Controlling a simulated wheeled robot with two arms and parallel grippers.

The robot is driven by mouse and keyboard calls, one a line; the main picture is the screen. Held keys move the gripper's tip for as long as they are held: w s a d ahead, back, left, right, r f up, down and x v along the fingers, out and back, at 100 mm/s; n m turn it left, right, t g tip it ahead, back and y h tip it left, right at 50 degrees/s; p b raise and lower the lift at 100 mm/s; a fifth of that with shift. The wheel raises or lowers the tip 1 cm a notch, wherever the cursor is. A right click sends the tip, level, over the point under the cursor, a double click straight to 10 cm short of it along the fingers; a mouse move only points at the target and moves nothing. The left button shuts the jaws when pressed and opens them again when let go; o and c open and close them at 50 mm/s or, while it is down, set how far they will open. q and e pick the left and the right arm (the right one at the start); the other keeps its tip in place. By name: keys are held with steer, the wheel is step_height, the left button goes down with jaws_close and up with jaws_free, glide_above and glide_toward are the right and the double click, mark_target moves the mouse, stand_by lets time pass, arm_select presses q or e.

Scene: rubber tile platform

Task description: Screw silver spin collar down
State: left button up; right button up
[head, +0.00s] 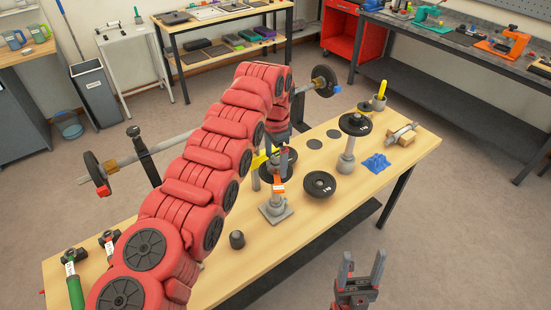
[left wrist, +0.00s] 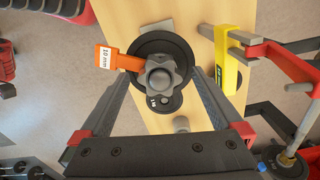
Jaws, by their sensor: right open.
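The spin collar (left wrist: 162,76), a grey star-shaped knob, sits on top of a round black weight plate (left wrist: 176,45) in the left wrist view. An orange tag marked 10 mm (left wrist: 104,58) sticks out at the plate's left. In the head view this plate (head: 291,158) is on a grey post with a square base (head: 276,212); my left arm hides the collar there. My left gripper (left wrist: 163,85) is above the collar, its fingers apart on either side; contact cannot be told. My right gripper (head: 361,272) is open and empty in front of the table.
A yellow clamp (head: 257,162) stands beside the post. A loose black plate (head: 319,186), a black cylinder (head: 237,240), a second post with a plate (head: 347,160) and a blue piece (head: 376,163) are on the wooden table (head: 400,170). A barbell (head: 150,155) lies behind.

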arm_select(q)
step_height(320, 180, up, 3)
steer(key=shift+d+f, duration=0.1)
steer(key=shift+f, duration=0.1)
step_height(320, 180, up, 4)
steer(key=shift+r+p, duration=0.2)
steer(key=shift+p, duration=1.05)
step_height(320, 180, up, 10)
steer(key=p, duration=1)
steer(key=shift+r+p, duration=0.25)
steer(key=shift+p, duration=0.05)
steer(key=shift+f, duration=0.1)
